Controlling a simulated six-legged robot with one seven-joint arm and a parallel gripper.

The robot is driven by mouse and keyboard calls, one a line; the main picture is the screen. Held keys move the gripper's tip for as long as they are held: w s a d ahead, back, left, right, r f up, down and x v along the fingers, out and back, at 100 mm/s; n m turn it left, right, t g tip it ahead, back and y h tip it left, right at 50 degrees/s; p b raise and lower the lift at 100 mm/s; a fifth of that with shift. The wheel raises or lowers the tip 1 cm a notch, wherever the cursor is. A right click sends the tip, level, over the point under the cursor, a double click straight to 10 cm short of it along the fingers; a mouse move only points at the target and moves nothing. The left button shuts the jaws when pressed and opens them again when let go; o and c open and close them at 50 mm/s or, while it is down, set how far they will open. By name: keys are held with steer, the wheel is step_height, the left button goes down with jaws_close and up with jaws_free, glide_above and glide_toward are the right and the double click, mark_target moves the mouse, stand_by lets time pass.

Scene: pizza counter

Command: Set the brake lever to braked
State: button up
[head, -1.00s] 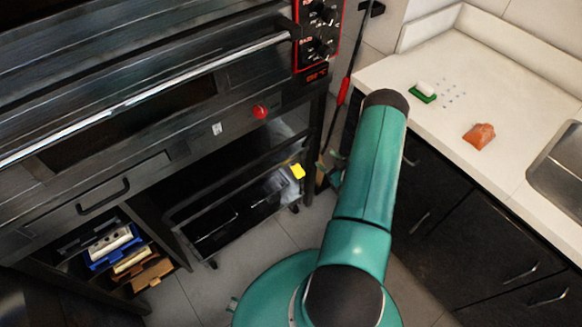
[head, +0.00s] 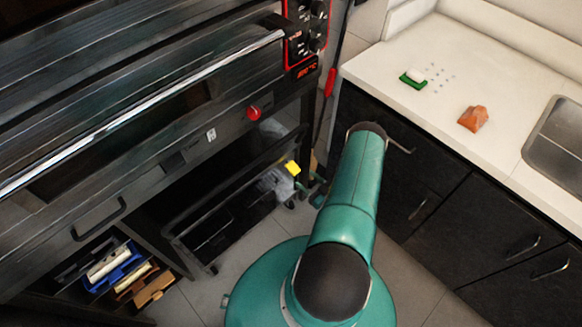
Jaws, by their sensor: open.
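A low dark cart (head: 208,207) stands on the floor under the oven. A small bright yellow piece (head: 292,168) shows at its right end; I cannot tell whether it is the brake lever, and no lever position can be read. My teal arm rises in the middle and bends at a dark elbow. Part of my gripper (head: 314,188) shows small to the left of the arm, just right of the yellow piece and apart from it in the picture. It is open; its fingertips are hard to make out.
The oven (head: 150,110) with a red knob (head: 253,113) fills the left. A shelf below holds boxes and a blue bin (head: 118,270). At right, a white counter (head: 440,120) carries a green-and-white sponge (head: 413,78), an orange-brown lump (head: 473,118) and a sink (head: 560,140).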

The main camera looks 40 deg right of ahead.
mark_target(297, 172)
steer(key=w, duration=0.9)
steer(key=shift+a, duration=0.15)
